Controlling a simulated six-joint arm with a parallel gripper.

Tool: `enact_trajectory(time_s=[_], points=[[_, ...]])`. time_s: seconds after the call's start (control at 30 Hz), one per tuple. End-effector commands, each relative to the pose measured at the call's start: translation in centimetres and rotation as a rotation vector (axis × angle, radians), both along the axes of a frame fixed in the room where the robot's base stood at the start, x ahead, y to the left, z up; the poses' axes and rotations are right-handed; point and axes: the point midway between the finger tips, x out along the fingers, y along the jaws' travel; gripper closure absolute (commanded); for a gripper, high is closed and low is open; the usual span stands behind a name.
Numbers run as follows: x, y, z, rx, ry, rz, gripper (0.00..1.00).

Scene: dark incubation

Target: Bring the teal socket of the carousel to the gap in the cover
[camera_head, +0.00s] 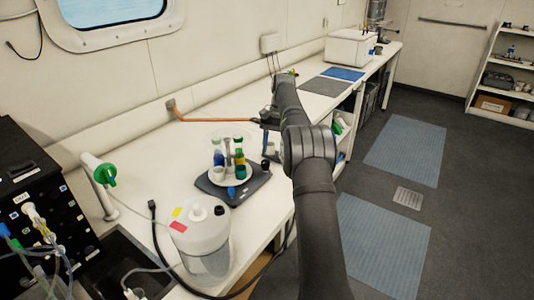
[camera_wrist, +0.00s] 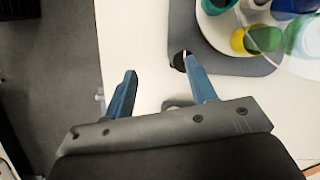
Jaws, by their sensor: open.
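The carousel (camera_head: 215,181) is a white round plate on a dark grey base, with colored bottles standing on it. Its edge shows at the upper right of the wrist view (camera_wrist: 213,42), with yellow, green and blue parts. A clear cover (camera_head: 232,133) appears to sit over it; its gap cannot be made out. My gripper (camera_head: 268,150) is right of the carousel, beside the base. In the wrist view its blue fingers (camera_wrist: 160,66) are apart and empty. A black knob (camera_wrist: 178,61) at the base corner is near the right fingertip.
A copper-colored pipe (camera_head: 215,121) runs behind. The bench (camera_head: 150,150) is bare around the base's left side.

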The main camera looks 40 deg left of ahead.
Motion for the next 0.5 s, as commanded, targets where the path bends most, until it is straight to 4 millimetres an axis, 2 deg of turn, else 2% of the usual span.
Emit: enact_trajectory(time_s=[0.2, 0.33, 0.5], points=[[0.9, -4.4, 2.7, 0.000, -0.001, -0.004, 0.48], [1.3, -6.4, 3.9, 0.000, -0.001, -0.003, 0.48], [1.6, -8.0, 4.8, -0.001, 0.000, -0.001, 0.48]])
